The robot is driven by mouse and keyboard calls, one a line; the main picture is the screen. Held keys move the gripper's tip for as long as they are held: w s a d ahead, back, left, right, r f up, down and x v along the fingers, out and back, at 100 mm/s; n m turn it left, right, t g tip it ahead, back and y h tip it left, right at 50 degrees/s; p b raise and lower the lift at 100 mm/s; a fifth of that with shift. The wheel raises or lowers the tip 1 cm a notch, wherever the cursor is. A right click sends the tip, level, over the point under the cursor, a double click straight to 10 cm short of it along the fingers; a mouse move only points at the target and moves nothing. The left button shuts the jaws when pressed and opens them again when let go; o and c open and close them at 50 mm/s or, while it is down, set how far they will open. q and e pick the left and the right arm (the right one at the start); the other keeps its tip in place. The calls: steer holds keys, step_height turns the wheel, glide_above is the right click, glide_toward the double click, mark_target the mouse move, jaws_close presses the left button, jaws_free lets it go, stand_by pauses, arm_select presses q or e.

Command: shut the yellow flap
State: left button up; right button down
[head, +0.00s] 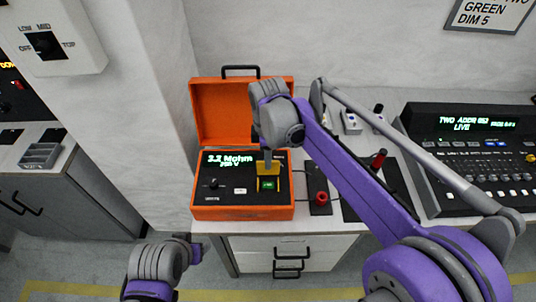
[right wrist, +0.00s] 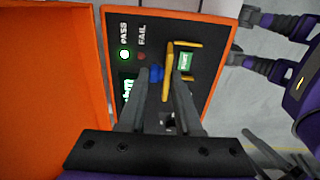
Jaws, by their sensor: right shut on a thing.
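The yellow flap (head: 268,167) is on the dark panel of an orange tester case (head: 243,212). It stands raised beside a lit green button (head: 268,184), which is uncovered. In the right wrist view the flap (right wrist: 168,72) is seen nearly edge-on, with the green button (right wrist: 186,61) to its right. My right gripper (head: 268,156) reaches down from above, and its fingers (right wrist: 166,80) are shut on the flap. Part of the flap is hidden by the fingers. My left arm shows at the lower left, but its gripper fingers are not in view.
The case's orange lid (head: 205,110) stands open behind the panel. A red knob (head: 321,198) on a dark plate is just right of the case. A lighting console (head: 470,150) stands farther right. A green PASS lamp (right wrist: 125,54) is lit.

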mark_target(268, 201)
steer(key=s+t, duration=0.2)
steer(key=t, duration=0.1)
steer(key=shift+s, duration=0.1)
steer(key=s+t, duration=0.1)
steer(key=s+t+b, duration=0.1)
steer(key=shift+f+t, duration=0.3)
steer(key=t, duration=0.1)
steer(key=s+f+t+b, duration=0.1)
steer(key=shift+s+t, duration=0.25)
steer(key=shift+t, duration=0.15)
steer(key=shift+s+a+f+t+b, duration=0.1)
steer(key=shift+s+f+t+b, duration=0.4)
steer(key=shift+t, duration=0.4)
steer(key=shift+s+f+t+b, duration=0.2)
steer(key=shift+t+b, duration=0.2)
steer(key=shift+t, duration=0.1)
steer(key=f+t+b, duration=0.1)
steer(key=b, duration=0.1)
steer(key=s+f+t+b, duration=0.1)
steer(key=t+b, duration=0.1)
steer(key=f+t+b, duration=0.1)
steer(key=shift+s+t+b, duration=0.25)
steer(key=shift+t+b, duration=0.05)
steer(key=shift+b, duration=0.1)
steer(key=shift+s+f+t+b, duration=0.1)
steer(key=shift+f+t+b, duration=0.15)
steer(key=shift+t+b, duration=0.8)
